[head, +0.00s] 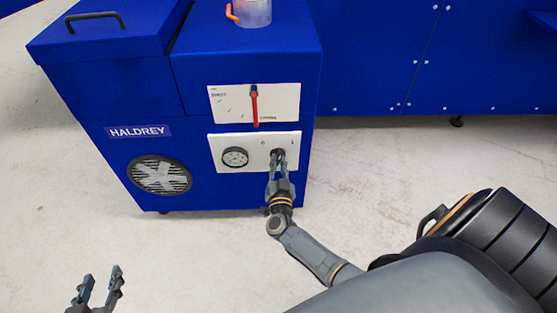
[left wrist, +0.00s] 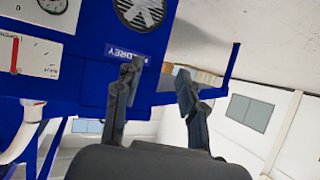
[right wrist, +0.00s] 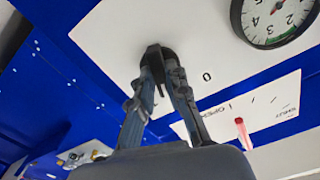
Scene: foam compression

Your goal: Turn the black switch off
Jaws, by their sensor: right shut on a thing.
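The black switch (right wrist: 157,58) is a small knob on the white panel (head: 208,152) of the blue machine, beside the marks 0 and 1. My right gripper (head: 278,158) is at the panel with its fingers shut on the switch, and it shows large in the right wrist view (right wrist: 165,75). The fingers cover much of the switch, so its exact pointing direction is hard to tell. My left gripper (head: 98,280) is open and empty, low at the left, away from the machine; its parted fingers also show in the left wrist view (left wrist: 158,80).
A round gauge (head: 235,157) sits left of the switch. Above is a plate with a red lever (head: 254,105). The machine has a fan grille (head: 160,175) and a handled lid (head: 95,20). The floor in front is clear.

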